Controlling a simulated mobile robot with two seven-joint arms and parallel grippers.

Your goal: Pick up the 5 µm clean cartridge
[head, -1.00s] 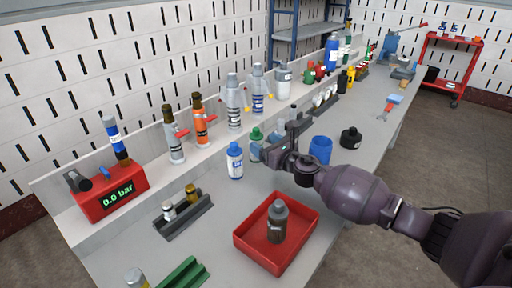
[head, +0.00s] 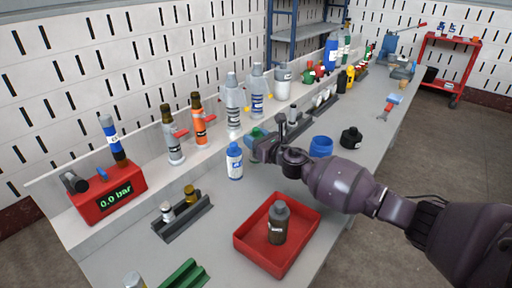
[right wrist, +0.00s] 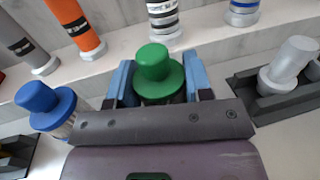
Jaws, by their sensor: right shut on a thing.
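The green-capped cartridge (head: 255,133) is upright at the middle of the bench, its body mostly hidden by my right gripper (head: 264,147). In the right wrist view the green cap (right wrist: 156,67) sits between the two blue fingers of the gripper (right wrist: 160,85), which is shut on the cartridge. I cannot read a label on it. A blue-capped cartridge (head: 235,161) with a white and blue label stands just left of the gripper; its cap also shows in the right wrist view (right wrist: 45,105). My left gripper is not in view.
A red tray (head: 241,238) with a dark grey bottle (head: 278,224) is in front. A black rack (head: 184,219) holds two small fittings. A blue cup (head: 321,147) and a black jar (head: 351,138) are near the forearm. Several bottles line the back ledge.

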